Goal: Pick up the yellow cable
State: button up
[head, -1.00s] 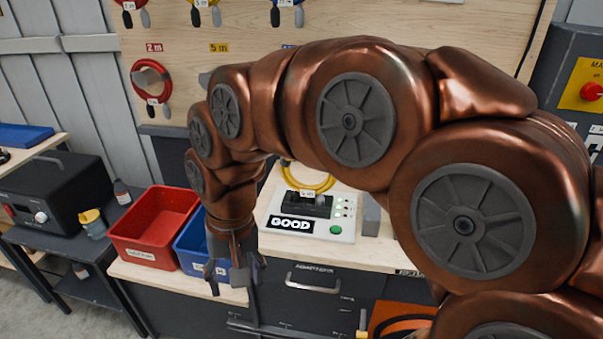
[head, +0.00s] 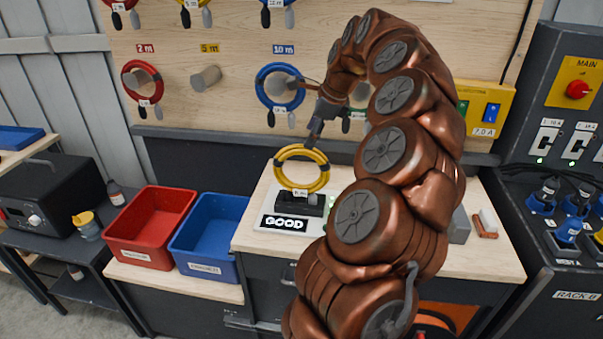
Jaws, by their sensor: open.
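A coiled yellow cable (head: 281,170) with a small white tag stands on the pale tester box (head: 258,221), which shows "GOOD", on the wooden bench. Another yellow cable (head: 193,17) hangs at the top of the pegboard, cut by the picture edge.
A red tote (head: 142,257) and a blue tote (head: 206,267) stand left of the tester. A red cable (head: 130,79) and a blue cable (head: 262,96) hang on the pegboard; the peg (head: 206,79) under "5 m" is bare. A grey block (head: 460,229) stands on the bench at right.

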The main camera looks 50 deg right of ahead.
aim_at(302, 151)
jog(key=shift+s+d+f, duration=0.1)
jog(key=shift+d, duration=0.35)
jog(key=shift+f+m, duration=0.2)
jog(key=shift+m, duration=0.1)
jog(key=shift+p+x, duration=0.5)
jog(key=shift+x, duration=0.5)
jog(key=shift+w+a+f+p, duration=0.35)
jog(key=shift+w+f+p, duration=0.15)
jog(key=shift+p, duration=0.05)
jog(key=shift+p+x, duration=0.85)
jog(key=shift+x, duration=1.1)
grip_shut()
jog(key=shift+w, duration=0.1)
